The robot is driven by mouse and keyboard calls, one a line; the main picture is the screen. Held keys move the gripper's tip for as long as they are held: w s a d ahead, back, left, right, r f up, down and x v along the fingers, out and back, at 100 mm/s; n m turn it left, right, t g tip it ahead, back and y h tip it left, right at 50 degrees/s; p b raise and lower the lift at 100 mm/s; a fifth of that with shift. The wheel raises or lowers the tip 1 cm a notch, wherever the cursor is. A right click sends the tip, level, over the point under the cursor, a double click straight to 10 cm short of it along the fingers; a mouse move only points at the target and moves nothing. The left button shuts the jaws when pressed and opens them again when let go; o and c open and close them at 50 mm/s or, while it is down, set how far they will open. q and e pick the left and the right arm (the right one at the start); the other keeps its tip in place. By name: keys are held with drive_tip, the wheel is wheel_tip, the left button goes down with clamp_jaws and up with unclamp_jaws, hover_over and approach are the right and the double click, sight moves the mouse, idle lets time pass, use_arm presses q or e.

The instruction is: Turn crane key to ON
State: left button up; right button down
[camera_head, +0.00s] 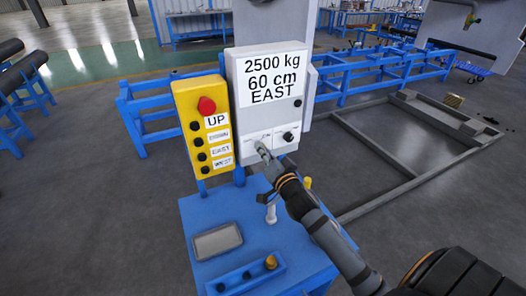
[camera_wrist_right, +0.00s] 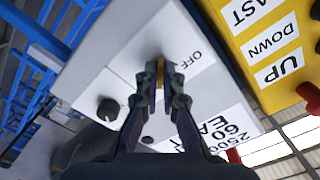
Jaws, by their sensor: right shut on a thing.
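The crane key (camera_wrist_right: 160,70) is a small brass-coloured piece on the front of the grey control box (camera_head: 287,112). In the right wrist view it shows between the fingertips of my right gripper (camera_wrist_right: 161,84). My right gripper is shut on it, and the fingers hide much of it. In the head view my right gripper (camera_head: 262,152) reaches the lower left of the box face and covers the key. My left gripper is not in view.
A yellow button panel (camera_head: 203,163) with a red button (camera_head: 206,105) stands just left of the box. A black knob (camera_head: 288,137) sits right of my gripper. The blue stand (camera_head: 206,271) below carries a grey plate and small controls. Blue frames stand behind.

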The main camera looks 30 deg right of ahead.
drive_tip(key=shift+f, duration=0.1)
idle(0.4)
drive_tip(key=c, duration=1.5)
unclamp_jaws()
drive_tip(key=shift+s+a, duration=0.2)
drive_tip(key=shift+s, duration=2.8)
drive_tip(key=shift+s+a, duration=0.15)
drive_tip(key=shift+s, duration=2.85)
